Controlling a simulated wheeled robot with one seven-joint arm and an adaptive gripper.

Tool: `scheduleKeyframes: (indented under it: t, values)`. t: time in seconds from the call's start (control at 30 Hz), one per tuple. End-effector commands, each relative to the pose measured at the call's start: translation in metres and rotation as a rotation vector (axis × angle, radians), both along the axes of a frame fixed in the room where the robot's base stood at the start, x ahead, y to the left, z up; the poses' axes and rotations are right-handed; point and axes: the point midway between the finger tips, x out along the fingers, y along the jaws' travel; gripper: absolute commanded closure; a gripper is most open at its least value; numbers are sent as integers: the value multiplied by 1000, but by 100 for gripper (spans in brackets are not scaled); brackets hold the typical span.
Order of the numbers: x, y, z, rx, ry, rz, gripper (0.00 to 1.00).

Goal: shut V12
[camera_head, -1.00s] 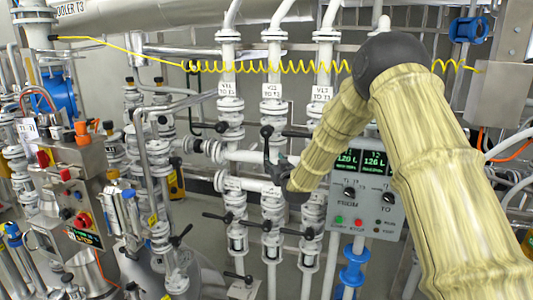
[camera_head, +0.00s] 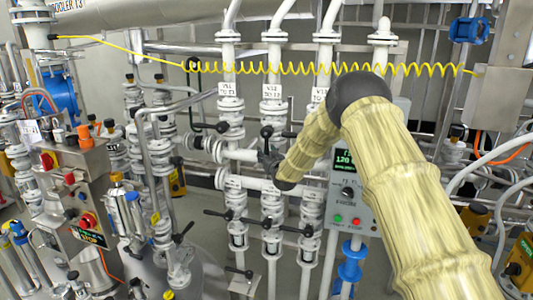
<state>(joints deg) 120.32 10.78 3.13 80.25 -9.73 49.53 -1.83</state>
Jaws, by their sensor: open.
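The label V12 (camera_head: 272,92) hangs on the middle of three white vertical pipes. Below it a black valve lever (camera_head: 266,132) shows its knob end standing up along the pipe, unlike the sideways levers beside it. My gripper (camera_head: 268,158) is at this pipe, just below the lever knob. It is small and dark here, and its fingers partly cover the valve body. I cannot tell whether they touch the lever. My arm comes in from the right and hides part of the pipe to the right.
The V11 lever (camera_head: 212,127) on the left and another black lever (camera_head: 290,134) on the right point left. Several lower levers (camera_head: 268,224) sit below. A grey control box (camera_head: 350,200) stands right, partly behind my arm. A yellow coiled hose (camera_head: 270,67) crosses above.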

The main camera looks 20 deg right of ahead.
Motion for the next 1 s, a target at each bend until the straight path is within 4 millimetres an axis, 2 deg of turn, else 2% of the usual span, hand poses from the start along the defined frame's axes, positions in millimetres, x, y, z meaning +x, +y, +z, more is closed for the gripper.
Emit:
scheduleKeyframes:
  t: [0.17, 0.27, 0.4, 0.43, 1.0]
  values:
    - [0, 0, 0, 0, 0, 0, 58]
    - [0, 0, 0, 0, 0, 0, 73]
    - [0, 0, 0, 0, 0, 0, 99]
    - [0, 0, 0, 0, 0, 0, 100]
    - [4, 5, -4, 58, -41, -1, 100]
